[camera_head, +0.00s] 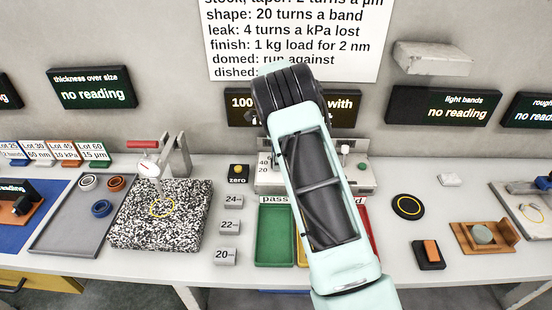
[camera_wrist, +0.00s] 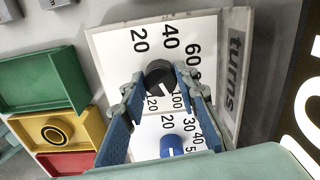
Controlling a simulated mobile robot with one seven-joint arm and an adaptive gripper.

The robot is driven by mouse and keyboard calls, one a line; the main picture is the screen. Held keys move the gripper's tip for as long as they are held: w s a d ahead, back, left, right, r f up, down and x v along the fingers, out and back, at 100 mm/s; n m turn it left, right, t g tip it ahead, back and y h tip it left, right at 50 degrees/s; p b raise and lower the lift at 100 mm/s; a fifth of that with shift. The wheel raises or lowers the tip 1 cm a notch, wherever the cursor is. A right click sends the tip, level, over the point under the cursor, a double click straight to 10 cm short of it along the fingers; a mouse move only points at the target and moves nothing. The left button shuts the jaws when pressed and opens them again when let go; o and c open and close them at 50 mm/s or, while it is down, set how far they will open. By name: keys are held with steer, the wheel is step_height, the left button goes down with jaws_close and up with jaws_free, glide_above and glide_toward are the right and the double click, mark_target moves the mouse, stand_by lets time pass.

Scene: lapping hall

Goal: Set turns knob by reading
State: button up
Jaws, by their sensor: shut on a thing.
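In the wrist view, a black turns knob (camera_wrist: 159,74) sits on a white dial plate marked 20, 40, 60, 100 and 120, with a "turns" label (camera_wrist: 235,66) beside it. My gripper (camera_wrist: 159,84) is shut on this knob, one blue finger on each side. A short white mark on the knob appears to face the 100 and 120 side; the exact reading is hard to tell. A blue knob (camera_wrist: 171,145) on a second dial lies just below, between the fingers. In the head view my arm hides the knobs; only the panel's left part (camera_head: 266,179) and right end show.
A speckled block (camera_head: 190,225) with a gauge and a grey tray (camera_head: 62,240) with rings stand left. A black round pad (camera_head: 407,207) lies right.

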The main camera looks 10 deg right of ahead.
steer(key=o, duration=1.2)
steer(key=shift+c, duration=0.2)
step_height(320, 180, up, 12)
